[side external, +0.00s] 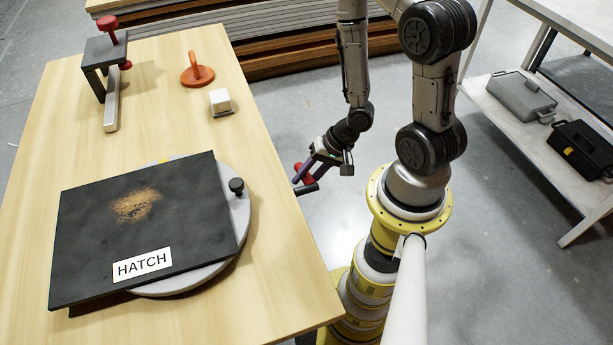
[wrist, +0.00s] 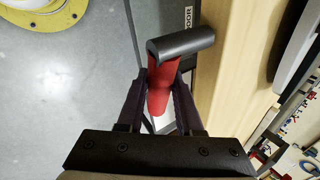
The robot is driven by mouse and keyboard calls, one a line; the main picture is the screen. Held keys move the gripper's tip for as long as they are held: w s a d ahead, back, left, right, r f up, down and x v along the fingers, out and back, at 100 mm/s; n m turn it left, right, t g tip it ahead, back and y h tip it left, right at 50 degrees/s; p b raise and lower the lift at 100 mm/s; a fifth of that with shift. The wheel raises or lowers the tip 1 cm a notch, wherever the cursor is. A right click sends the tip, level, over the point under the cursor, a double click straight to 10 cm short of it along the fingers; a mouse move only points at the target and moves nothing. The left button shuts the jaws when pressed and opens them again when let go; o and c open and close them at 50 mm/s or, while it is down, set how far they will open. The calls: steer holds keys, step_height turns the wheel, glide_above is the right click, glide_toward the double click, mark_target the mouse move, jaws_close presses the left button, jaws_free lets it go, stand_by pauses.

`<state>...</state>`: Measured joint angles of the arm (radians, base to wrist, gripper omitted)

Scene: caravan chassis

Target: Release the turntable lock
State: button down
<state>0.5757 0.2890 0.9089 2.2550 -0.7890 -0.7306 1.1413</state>
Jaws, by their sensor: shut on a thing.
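My gripper (side external: 305,169) is at the right edge of the table, shut on a red handle (wrist: 161,85). A dark grey cylindrical bar (wrist: 181,45) crosses the handle's end and also shows in the side view (side external: 306,190). The wrist view shows both fingers (wrist: 161,92) against the handle's sides. The light grey round turntable (side external: 240,222) lies on the table under a dark tilted panel marked HATCH (side external: 100,230). A black knob (side external: 236,185) stands at the turntable's right rim. I cannot tell which of these parts is the lock.
The wooden table (side external: 180,110) holds a clamp with a red knob (side external: 106,55), an orange-red handled disc (side external: 197,75) and a small white block (side external: 220,101) at the back. A shelf (side external: 520,120) with two cases stands right.

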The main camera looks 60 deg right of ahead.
steer(key=shift+r, duration=0.1)
stand_by(0.3)
steer(key=shift+w+d+r+n+t+h, duration=0.1)
steer(key=shift+r+n+t+h, duration=0.3)
steer(key=shift+t+h, duration=0.35)
steer(key=shift+r+n+t+h, duration=0.3)
steer(key=shift+r+t+h, duration=0.25)
steer(key=shift+t, duration=0.4)
steer(key=c, duration=0.6)
jaws_free()
steer(key=shift+f, duration=0.1)
